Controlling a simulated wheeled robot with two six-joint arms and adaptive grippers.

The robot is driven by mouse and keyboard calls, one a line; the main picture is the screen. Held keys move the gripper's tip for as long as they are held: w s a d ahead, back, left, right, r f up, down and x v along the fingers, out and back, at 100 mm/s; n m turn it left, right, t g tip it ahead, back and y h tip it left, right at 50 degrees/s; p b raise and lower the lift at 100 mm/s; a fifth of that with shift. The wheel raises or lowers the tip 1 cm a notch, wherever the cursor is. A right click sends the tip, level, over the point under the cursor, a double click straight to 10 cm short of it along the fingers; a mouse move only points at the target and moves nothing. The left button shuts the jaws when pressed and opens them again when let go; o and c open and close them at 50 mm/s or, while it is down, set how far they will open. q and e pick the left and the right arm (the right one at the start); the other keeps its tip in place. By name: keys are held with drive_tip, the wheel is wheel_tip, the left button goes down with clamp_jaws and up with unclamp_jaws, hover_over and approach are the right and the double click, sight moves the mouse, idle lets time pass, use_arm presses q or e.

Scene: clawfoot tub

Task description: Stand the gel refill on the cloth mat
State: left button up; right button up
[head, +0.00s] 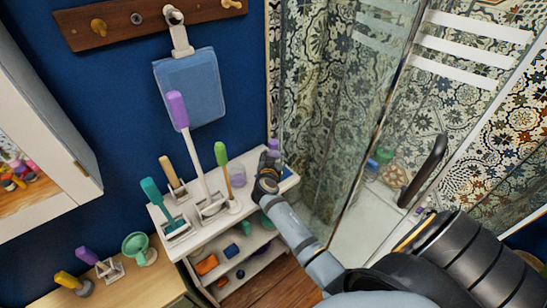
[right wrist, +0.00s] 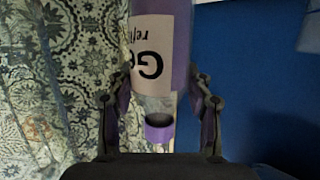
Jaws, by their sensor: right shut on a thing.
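The gel refill (right wrist: 160,60) is a purple container with a pale label, and its lettering shows upside down in the right wrist view. In the head view only a small purple bit of it (head: 274,145) shows above my right gripper (head: 270,162). The right gripper is shut on the refill, with a finger on each side, near the right end of the white shelf top. A small blue patch (head: 287,174) beside the gripper may be the cloth mat; most of it is hidden. My left gripper is not in view.
A purple cup (head: 238,175) stands left of my gripper on the white shelf unit (head: 222,226). Tall brushes in holders, one purple-headed (head: 177,110) and one green (head: 221,154), stand farther left. The glass shower enclosure (head: 340,110) is close on the right.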

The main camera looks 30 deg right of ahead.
idle(0.4)
drive_tip(key=shift+f+b, duration=0.55)
drive_tip(key=shift+b, duration=0.05)
idle(0.7)
drive_tip(key=o, duration=1.4)
drive_tip(key=shift+o, duration=0.2)
drive_tip(key=shift+s+a, duration=0.1)
drive_tip(key=p+v, duration=0.1)
drive_tip(key=v, duration=0.6)
drive_tip(key=shift+s+a, duration=0.25)
idle(0.4)
drive_tip(key=shift+r, duration=0.15)
